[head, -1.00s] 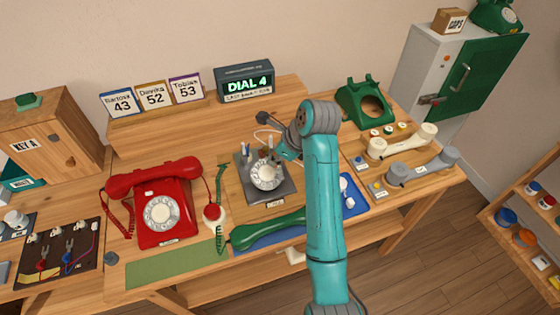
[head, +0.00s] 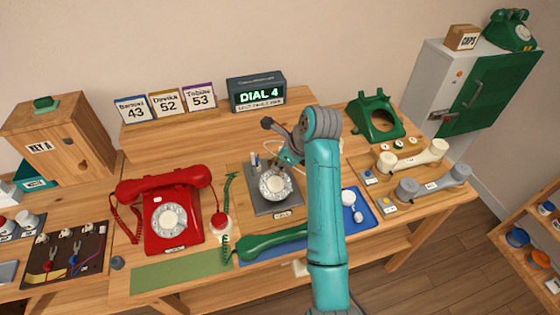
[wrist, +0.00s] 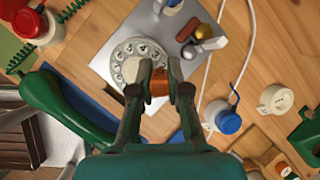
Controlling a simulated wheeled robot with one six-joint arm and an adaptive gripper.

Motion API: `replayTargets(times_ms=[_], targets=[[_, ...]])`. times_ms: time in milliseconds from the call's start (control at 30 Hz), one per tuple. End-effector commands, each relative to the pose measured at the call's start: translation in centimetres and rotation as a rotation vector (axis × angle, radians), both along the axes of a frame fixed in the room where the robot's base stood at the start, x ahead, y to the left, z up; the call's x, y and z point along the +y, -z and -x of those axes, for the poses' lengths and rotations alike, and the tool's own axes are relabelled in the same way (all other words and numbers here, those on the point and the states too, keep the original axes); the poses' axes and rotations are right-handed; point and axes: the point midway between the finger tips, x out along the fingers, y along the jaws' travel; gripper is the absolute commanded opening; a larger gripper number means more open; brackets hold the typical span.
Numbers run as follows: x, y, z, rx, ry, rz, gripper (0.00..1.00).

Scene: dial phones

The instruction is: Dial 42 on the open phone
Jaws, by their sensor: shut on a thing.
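The open phone is a grey plate (head: 262,204) on the table with a bare white rotary dial (head: 276,185). In the wrist view the dial (wrist: 137,58) lies just beyond my fingertips. My gripper (head: 282,164) is over the dial's upper right side in the head view. In the wrist view my gripper (wrist: 160,76) is shut on a small orange-brown piece (wrist: 160,84), and its fingers hide part of the dial's near edge. I cannot tell whether the piece touches the dial.
A red phone (head: 170,212) stands left of the plate. A green handset (head: 272,243) lies in front of it. A green phone body (head: 376,118) and cream and grey handsets (head: 433,181) are to the right. In the wrist view, metal parts (wrist: 205,40) and a white cable are near my fingers.

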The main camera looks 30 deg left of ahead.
Motion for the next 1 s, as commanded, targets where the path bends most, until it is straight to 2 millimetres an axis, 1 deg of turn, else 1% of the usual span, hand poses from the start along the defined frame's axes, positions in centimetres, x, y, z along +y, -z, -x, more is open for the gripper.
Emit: replayTargets(times_ms=[633, 1000], targets=[[0.05, 0.14, -0.04, 0.0, 0.0, 0.0, 0.0], [0.22, 0.67, -0.17, 0.001, 0.0, 0.0, 0.0]])
